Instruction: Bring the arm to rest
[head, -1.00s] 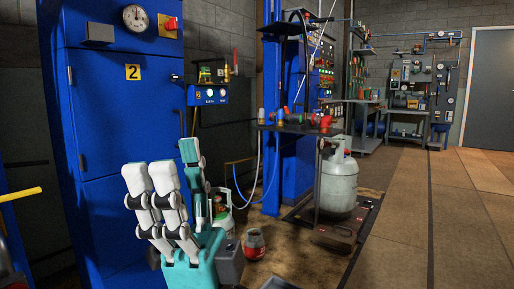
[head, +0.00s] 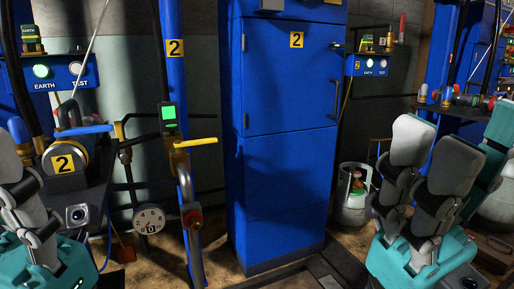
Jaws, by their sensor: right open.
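My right gripper (head: 456,138), teal with white-grey finger pads, stands at the right of the head view with its fingers pointing up. It is open and empty, and its wrist is cut off by the bottom edge. My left gripper (head: 20,158) shows only partly at the left edge, with its fingers also pointing up. How far apart its fingers are cannot be told, because much of it is outside the picture. Neither gripper is seen holding anything.
A tall blue cabinet (head: 285,165) marked 2 stands in the middle. A blue post (head: 172,60) with a yellow-handled valve (head: 193,143) and a round dial (head: 149,219) is left of it. A grey gas cylinder (head: 353,200) stands behind my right gripper.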

